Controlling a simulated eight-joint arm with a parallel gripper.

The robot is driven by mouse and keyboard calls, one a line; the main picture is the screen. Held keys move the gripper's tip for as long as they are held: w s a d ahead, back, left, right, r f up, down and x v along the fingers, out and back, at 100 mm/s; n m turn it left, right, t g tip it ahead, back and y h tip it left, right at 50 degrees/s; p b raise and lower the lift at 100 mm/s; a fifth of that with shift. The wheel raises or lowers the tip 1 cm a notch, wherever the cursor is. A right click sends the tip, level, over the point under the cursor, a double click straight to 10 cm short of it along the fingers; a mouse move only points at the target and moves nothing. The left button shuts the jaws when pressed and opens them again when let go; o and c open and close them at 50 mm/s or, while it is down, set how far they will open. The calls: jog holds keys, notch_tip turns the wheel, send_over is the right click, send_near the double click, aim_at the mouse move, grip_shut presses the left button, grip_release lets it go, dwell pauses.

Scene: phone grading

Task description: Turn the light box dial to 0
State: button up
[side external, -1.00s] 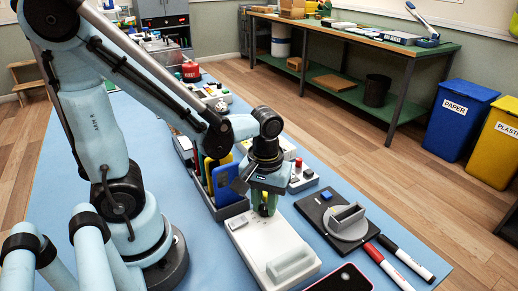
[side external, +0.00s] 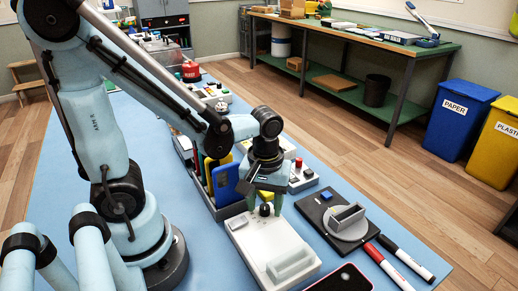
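The light box appears to be the white box (side external: 262,238) on the blue table, with a raised grey block at its near end. A small dark dial (side external: 265,209) shows at its far end. I cannot tell whether a finger touches the dial. The dial's pointer and any numbers are too small to read.
A rack (side external: 224,208) with coloured upright pieces stands close left of my gripper. A black device with a grey block (side external: 346,218) and two markers (side external: 399,262) lie to the right. A phone (side external: 341,279) lies in front.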

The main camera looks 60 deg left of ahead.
aim_at(266, 205)
jog(key=shift+r, duration=0.1)
notch_tip(266, 205, up, 12)
dwell(1.0)
jog(key=w+m+t, duration=0.1)
jog(key=m+t, duration=0.1)
jog(key=m, duration=0.1)
jog(key=w+a+f+m+t, duration=0.1)
jog(key=m+t, duration=0.1)
jog(key=m, duration=0.1)
jog(key=w+f+m+t, duration=0.1)
jog(key=m+t, duration=0.2)
jog(key=shift+w+a, duration=0.1)
jog(key=shift+a, duration=0.3)
